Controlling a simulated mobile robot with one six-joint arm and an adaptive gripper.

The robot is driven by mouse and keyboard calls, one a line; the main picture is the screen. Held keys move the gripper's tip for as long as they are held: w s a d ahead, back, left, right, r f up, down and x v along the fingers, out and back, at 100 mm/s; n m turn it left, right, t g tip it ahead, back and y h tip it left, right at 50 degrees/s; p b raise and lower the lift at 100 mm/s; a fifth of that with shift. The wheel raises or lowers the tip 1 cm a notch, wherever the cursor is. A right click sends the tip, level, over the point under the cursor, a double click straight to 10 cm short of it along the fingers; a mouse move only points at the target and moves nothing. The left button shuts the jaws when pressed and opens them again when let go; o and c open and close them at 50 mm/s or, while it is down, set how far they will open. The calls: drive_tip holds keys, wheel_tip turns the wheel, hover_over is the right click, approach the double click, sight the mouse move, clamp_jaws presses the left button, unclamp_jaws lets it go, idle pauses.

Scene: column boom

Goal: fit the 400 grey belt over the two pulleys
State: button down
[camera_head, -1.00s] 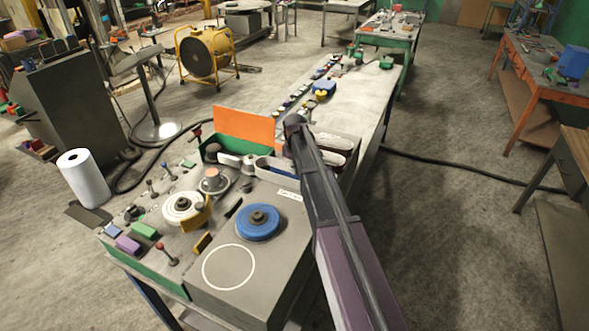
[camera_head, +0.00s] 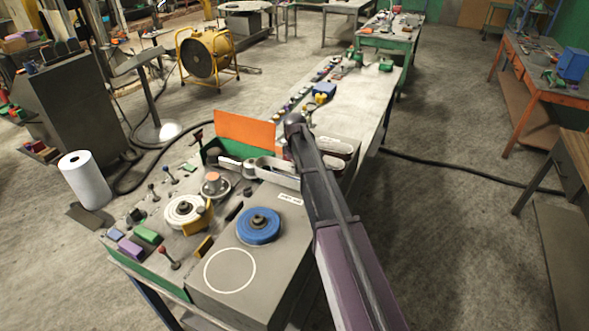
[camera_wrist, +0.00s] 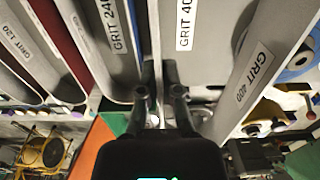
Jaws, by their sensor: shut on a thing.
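The grey belt, labelled GRIT 400 (camera_wrist: 232,110), is a long upright loop. In the wrist view my gripper (camera_wrist: 160,92) is shut on one wall of it near its end, with a finger on each side. In the head view the pale loop (camera_head: 277,174) is beside the rack, left of my gripper (camera_head: 293,122), whose fingers are hidden there. I cannot tell for certain which are the two pulleys.
Other belts, labelled GRIT 240 (camera_wrist: 116,30) and GRIT 120 (camera_wrist: 22,45), stand beside the held one. A blue disc (camera_head: 258,226) sits on the grey box. An orange panel (camera_head: 245,130) stands behind. Levers and coloured blocks line the bench's left edge.

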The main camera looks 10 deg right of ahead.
drive_tip(key=s+r+m+p, duration=0.4)
drive_tip(key=s+m, duration=0.5)
drive_tip(key=m, duration=0.1)
drive_tip(key=shift+r+m, duration=0.25)
drive_tip(key=shift+m, duration=0.15)
drive_tip(key=shift+d, duration=0.15)
idle(0.4)
